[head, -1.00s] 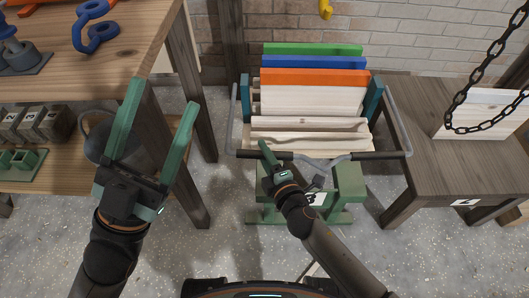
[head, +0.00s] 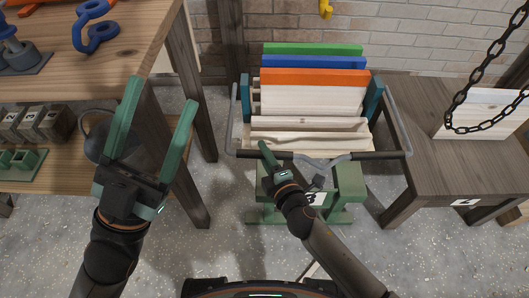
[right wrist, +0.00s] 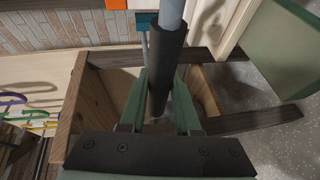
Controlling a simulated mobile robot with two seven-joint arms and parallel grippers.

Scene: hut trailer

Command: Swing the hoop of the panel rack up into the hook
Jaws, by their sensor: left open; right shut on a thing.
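The panel rack (head: 347,180) is a green stand with teal end posts, holding green, blue, orange and pale panels. Its hoop (head: 399,122) is a grey bar running down both sides, with black grips across the front, low before the panels. My right gripper (head: 270,157) is shut on the hoop's left black grip. In the right wrist view, that grip (right wrist: 168,55) lies between the green fingers (right wrist: 161,90). A yellow hook (head: 326,9) hangs at the top against the brick wall, well above the hoop and apart from it. My left gripper (head: 165,96) is open and empty.
A wooden shelf unit (head: 190,95) with blue shackles and grey blocks stands at left, close to my left gripper. A wooden bench (head: 440,178) with a pale box stands at right. A black chain (head: 484,75) hangs above it.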

